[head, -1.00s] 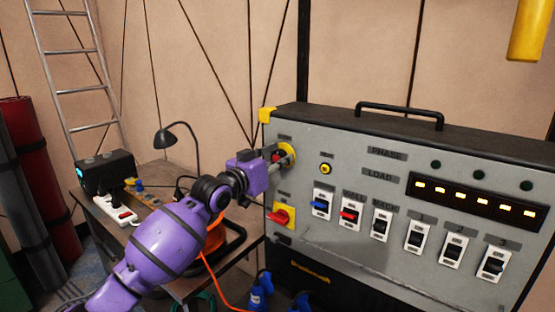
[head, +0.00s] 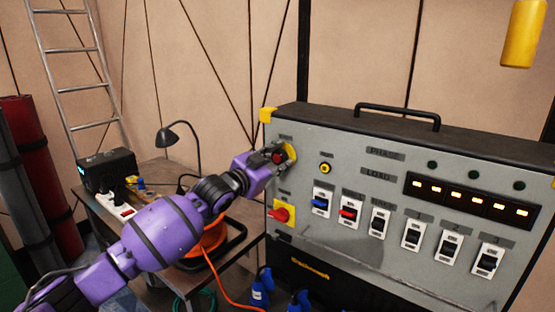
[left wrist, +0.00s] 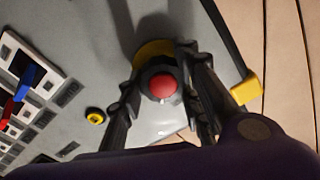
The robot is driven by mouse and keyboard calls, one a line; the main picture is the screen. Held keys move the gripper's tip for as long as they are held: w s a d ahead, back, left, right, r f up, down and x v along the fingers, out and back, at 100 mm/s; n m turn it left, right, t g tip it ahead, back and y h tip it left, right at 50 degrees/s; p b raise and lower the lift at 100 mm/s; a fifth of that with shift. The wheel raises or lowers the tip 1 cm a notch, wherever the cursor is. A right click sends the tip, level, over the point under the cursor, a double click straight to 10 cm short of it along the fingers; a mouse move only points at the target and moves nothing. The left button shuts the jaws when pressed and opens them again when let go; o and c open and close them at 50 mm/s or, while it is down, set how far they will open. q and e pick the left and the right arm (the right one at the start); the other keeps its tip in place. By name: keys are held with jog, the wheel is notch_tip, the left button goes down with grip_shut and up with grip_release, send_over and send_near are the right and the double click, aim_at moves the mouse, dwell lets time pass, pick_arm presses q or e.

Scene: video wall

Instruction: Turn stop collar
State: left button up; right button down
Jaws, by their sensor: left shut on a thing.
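The red stop button (head: 278,157) sits at the upper left of the grey control panel, in front of a yellow disc (head: 291,152). In the left wrist view the red button (left wrist: 163,87) is ringed by a dark collar (left wrist: 148,72), with the yellow disc (left wrist: 152,48) behind it. My left gripper (head: 281,156) has one finger on each side of the collar and is shut on it. In the left wrist view the fingers (left wrist: 160,82) flank the button. Parts of the collar are hidden by the fingers. My right gripper is not in view.
Below the collar is a red rotary switch (head: 279,215) on a yellow plate. Several rocker switches (head: 321,203) and a small yellow button (head: 325,168) lie to its right. A table (head: 137,235) with a black lamp (head: 168,137) and power strip (head: 118,208) stands left of the panel.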

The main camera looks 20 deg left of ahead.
pick_arm(q)
jog(key=shift+d+f, duration=0.2)
jog(key=shift+d, duration=0.05)
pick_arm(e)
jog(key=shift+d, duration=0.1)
pick_arm(q)
jog(key=o, duration=1)
jog(key=shift+o, duration=0.2)
jog(key=shift+d, duration=0.15)
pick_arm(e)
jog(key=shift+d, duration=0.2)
pick_arm(q)
jog(key=shift+r, duration=0.1)
jog(key=shift+s+a, duration=0.3)
jog(key=shift+a, duration=0.05)
jog(key=v, duration=1.1)
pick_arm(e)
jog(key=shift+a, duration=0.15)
pick_arm(q)
jog(key=shift+s, duration=0.1)
